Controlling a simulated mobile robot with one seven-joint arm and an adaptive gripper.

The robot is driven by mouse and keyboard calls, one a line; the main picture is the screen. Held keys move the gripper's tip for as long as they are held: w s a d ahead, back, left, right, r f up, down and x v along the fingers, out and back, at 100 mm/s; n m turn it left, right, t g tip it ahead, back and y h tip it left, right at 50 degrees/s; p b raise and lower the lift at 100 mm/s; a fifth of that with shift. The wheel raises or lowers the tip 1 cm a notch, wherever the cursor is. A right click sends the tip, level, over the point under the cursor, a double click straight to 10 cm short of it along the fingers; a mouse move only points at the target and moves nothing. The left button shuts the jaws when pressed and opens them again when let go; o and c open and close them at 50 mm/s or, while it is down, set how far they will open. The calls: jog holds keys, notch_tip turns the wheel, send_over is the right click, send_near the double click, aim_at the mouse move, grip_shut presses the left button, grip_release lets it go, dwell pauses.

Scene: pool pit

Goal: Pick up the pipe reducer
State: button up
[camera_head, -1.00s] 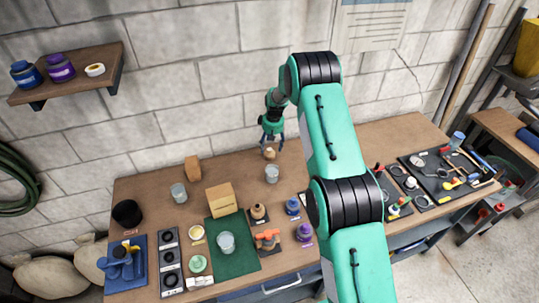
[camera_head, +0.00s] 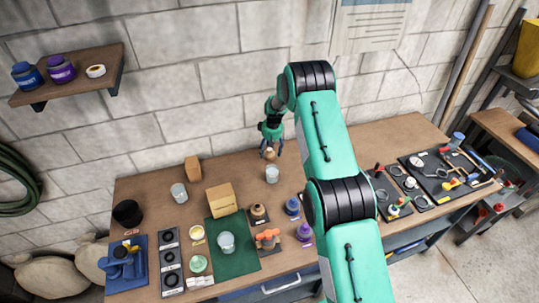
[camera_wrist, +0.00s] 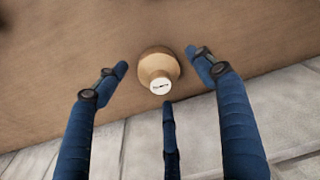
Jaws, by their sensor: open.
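The pipe reducer, a tan, stepped round piece with a pale end (camera_wrist: 158,70), stands on the wooden bench near the wall. In the head view it is small (camera_head: 269,154) and partly covered by my fingers. My gripper (camera_head: 271,148) is over it with its three blue fingers spread. In the wrist view my open gripper (camera_wrist: 157,78) has a finger to the left, one to the right and one below the reducer. Gaps show between the fingers and the reducer, and nothing is held.
A clear cup (camera_head: 272,174) stands just in front of the reducer. A cardboard box (camera_head: 221,199) and an orange-brown block (camera_head: 192,168) are to the left. The block wall (camera_head: 190,100) is close behind. Tool mats (camera_head: 447,174) lie at the right.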

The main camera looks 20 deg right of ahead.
jog(key=shift+f, duration=0.8)
jog(key=c, duration=1.4)
